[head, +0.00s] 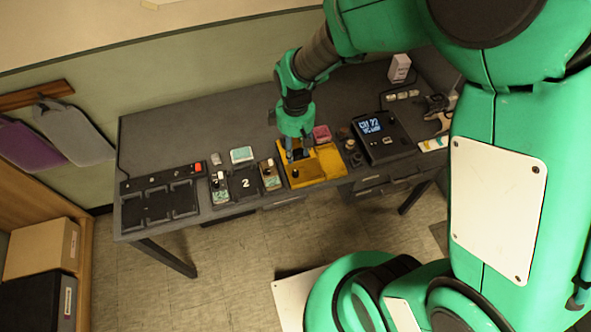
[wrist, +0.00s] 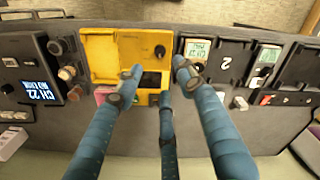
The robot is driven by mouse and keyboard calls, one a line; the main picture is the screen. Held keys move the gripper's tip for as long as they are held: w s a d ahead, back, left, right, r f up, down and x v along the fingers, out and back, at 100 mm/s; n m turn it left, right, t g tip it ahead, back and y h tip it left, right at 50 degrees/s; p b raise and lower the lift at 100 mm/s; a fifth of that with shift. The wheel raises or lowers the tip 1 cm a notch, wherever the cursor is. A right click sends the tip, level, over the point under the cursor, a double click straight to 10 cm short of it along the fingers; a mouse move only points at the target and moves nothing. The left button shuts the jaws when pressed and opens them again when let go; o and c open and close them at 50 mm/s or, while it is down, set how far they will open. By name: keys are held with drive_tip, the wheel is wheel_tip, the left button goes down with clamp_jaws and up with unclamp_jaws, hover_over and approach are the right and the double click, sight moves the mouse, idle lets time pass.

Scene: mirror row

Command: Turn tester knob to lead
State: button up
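The yellow tester (head: 324,165) lies on the dark bench in front of me, and it also shows in the wrist view (wrist: 132,52). A small black round knob (wrist: 160,50) sits on its front part, and it shows in the head view too (head: 294,173). Its labels are too small to read. My gripper (head: 297,153) points down over the tester's dark window (wrist: 151,80). In the wrist view my gripper's blue fingers (wrist: 158,78) are spread apart with nothing between them. The knob is outside the fingers, towards the bench's front edge.
A black unit with a lit display (head: 376,130) stands right of the tester. Left of it are small handheld devices (head: 270,175), a black panel marked 2 (head: 244,183) and a wide black charger (head: 158,200). A pink box (head: 321,133) is close behind the gripper.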

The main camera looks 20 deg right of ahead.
sight(296, 172)
wheel_tip(296, 172, down, 12)
drive_tip(key=b, duration=0.2)
drive_tip(key=shift+b, duration=0.35)
clamp_jaws()
